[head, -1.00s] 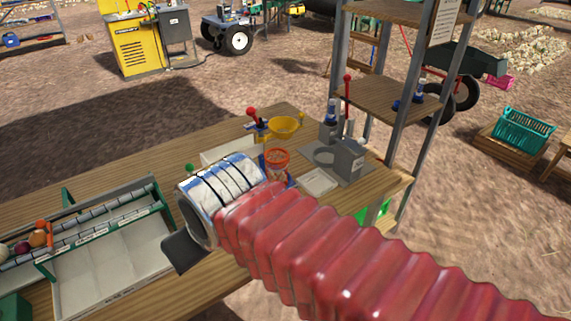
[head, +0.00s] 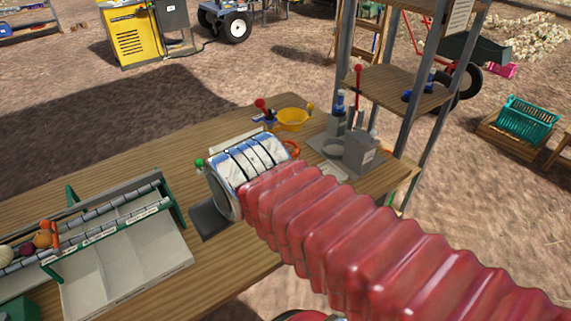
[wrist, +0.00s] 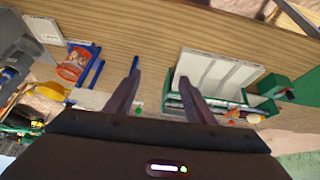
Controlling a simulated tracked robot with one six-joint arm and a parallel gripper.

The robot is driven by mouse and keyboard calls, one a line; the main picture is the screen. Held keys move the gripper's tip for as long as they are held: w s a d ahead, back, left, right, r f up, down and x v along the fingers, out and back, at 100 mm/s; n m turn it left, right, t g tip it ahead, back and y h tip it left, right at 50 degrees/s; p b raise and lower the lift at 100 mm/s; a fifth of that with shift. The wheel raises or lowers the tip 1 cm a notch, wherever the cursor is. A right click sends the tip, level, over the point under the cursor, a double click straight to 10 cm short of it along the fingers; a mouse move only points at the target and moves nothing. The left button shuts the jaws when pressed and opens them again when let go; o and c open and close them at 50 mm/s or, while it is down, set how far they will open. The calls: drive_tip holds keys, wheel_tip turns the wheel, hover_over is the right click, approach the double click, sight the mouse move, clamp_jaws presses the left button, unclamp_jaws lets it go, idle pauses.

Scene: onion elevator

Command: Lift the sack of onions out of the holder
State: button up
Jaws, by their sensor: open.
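The sack of onions (wrist: 73,68) is orange-red and sits in its blue holder (wrist: 84,52) at the left of the wrist view. In the head view, only an orange-red rim (head: 292,149) shows there; my arm hides the rest. My gripper (wrist: 159,78) is open, with two dark fingers apart and nothing between them. It is over the wooden bench, to the right of the sack in the wrist view and not touching it. In the head view, my wrist covers the space just left of the sack, and the fingertips cannot be made out.
The wooden bench (head: 130,165) carries a partitioned sorting tray (head: 125,265) with a green frame at left. A yellow bowl (head: 292,119) and a grey machine (head: 358,150) stand beyond my wrist. A shelf rack (head: 400,88) rises at the bench's right end. Bare wood lies at the back left.

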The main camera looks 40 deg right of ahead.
drive_tip(key=o, duration=0.4)
drive_tip(key=w+d+h, duration=0.1)
drive_tip(key=w+d, duration=0.1)
drive_tip(key=d, duration=0.2)
drive_tip(key=w+d+f+m+t+h, duration=0.1)
drive_tip(key=w+d, duration=0.1)
drive_tip(key=d, duration=0.2)
drive_tip(key=w+d+m+h, duration=0.1)
drive_tip(key=w+d, duration=0.2)
drive_tip(key=d, duration=0.1)
drive_tip(key=shift+w+d+f, duration=0.1)
drive_tip(key=shift+d+f, duration=0.05)
drive_tip(key=shift+o, duration=0.2)
drive_tip(key=w+d+f+t, duration=0.1)
drive_tip(key=d+f+t, duration=0.1)
drive_tip(key=d+f, duration=0.3)
drive_tip(key=w+d+f+t, duration=0.2)
drive_tip(key=d+f, duration=0.3)
drive_tip(key=d, duration=0.8)
drive_tip(key=shift+w+d+m+t, duration=0.2)
drive_tip(key=shift+d+m+t, duration=0.1)
drive_tip(key=shift+t, duration=0.1)
drive_tip(key=shift+f, duration=0.1)
